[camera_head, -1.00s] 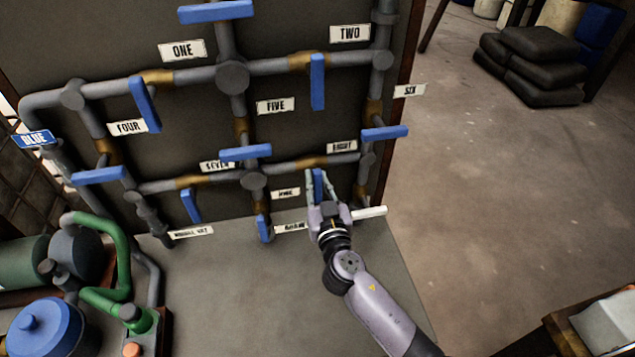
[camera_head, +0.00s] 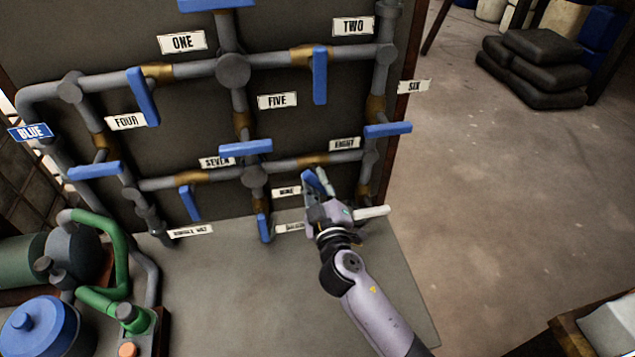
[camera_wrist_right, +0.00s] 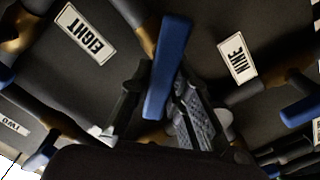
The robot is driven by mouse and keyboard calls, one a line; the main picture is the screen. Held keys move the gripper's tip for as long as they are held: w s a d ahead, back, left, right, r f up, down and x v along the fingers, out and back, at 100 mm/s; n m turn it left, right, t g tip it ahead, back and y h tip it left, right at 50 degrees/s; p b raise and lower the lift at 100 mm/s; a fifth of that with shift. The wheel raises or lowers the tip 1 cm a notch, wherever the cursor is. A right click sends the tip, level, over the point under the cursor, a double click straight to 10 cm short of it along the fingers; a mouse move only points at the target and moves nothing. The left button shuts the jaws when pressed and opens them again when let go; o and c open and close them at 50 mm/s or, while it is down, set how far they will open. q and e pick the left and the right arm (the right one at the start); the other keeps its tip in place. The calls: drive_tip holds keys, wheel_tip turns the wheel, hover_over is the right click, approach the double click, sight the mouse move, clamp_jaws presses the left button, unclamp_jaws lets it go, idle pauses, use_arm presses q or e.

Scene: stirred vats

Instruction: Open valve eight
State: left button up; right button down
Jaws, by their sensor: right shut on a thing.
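The valve eight handle (camera_head: 312,181) is a blue lever below the brass fitting (camera_head: 312,161) on the lower right pipe, by the EIGHT label (camera_head: 345,144). In the head view it slants, and its lower part is hidden by my right gripper (camera_head: 318,187). In the right wrist view the blue handle (camera_wrist_right: 169,62) lies between the two fingers of my right gripper (camera_wrist_right: 158,88), which is shut on it. The EIGHT label (camera_wrist_right: 84,34) appears upside down there. My left gripper is not in view.
Other blue valve handles are close by, including the one by SIX (camera_head: 388,130) and the one by SEVEN (camera_head: 246,147). A white bar (camera_head: 372,211) sticks out just right of my gripper. The grey surface (camera_head: 240,300) below the panel is bare.

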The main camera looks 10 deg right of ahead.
drive_tip(key=n, duration=0.4)
drive_tip(key=shift+a+f+n, duration=0.1)
drive_tip(key=shift+f+n, duration=0.1)
drive_tip(key=shift+n, duration=0.1)
drive_tip(key=n, duration=0.5)
drive_tip(key=shift+a+f, duration=0.1)
drive_tip(key=shift+f, duration=0.15)
drive_tip(key=shift+n, duration=0.4)
drive_tip(key=c, duration=1.5)
unclamp_jaws()
drive_tip(key=shift+s, duration=0.2)
drive_tip(key=s, duration=1.1)
drive_tip(key=shift+s, duration=0.35)
